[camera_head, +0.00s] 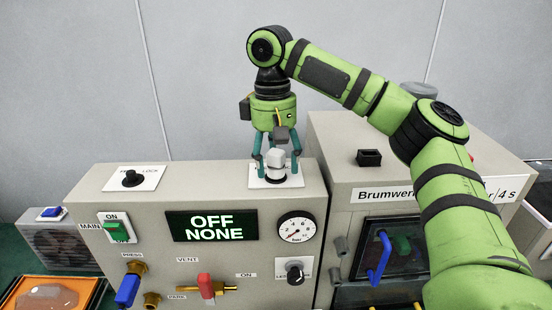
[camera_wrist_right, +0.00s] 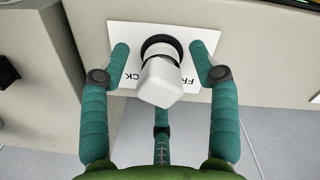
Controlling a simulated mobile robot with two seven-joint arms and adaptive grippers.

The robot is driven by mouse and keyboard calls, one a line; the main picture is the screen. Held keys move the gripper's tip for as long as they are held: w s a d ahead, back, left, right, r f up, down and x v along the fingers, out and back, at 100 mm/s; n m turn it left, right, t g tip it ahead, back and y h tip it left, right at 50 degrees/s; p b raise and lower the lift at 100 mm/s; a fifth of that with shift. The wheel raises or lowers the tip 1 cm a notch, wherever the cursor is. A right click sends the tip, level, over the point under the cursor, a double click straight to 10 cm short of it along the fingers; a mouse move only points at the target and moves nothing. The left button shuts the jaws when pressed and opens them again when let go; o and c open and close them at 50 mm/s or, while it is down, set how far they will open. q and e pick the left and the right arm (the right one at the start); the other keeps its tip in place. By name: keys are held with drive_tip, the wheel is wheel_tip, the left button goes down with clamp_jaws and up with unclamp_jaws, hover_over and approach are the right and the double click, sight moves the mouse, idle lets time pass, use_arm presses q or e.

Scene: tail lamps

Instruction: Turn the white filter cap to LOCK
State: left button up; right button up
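The white filter cap (camera_head: 275,159) is a squarish white block on a black round base, on a white label plate on top of the grey panel box. It also shows in the right wrist view (camera_wrist_right: 160,82), turned at a slant to the plate. My right gripper (camera_head: 277,166) points down over it, its teal fingers around the cap. In the wrist view, gaps show between the cap and the two side fingers, so the gripper is open. The third finger is on the near side. The plate's lettering is partly hidden; "FR" and "CK" show. My left gripper is not in view.
A black knob (camera_head: 132,178) on a similar plate stands at the left of the box top. The front has a display (camera_head: 211,226) reading OFF NONE, a gauge (camera_head: 296,229), switches and valves. A taller grey cabinet (camera_head: 335,150) stands close at the right.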

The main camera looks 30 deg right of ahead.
sight(274, 150)
wheel_tip(274, 150, up, 12)
drive_tip(key=shift+w, duration=0.35)
idle(1.0)
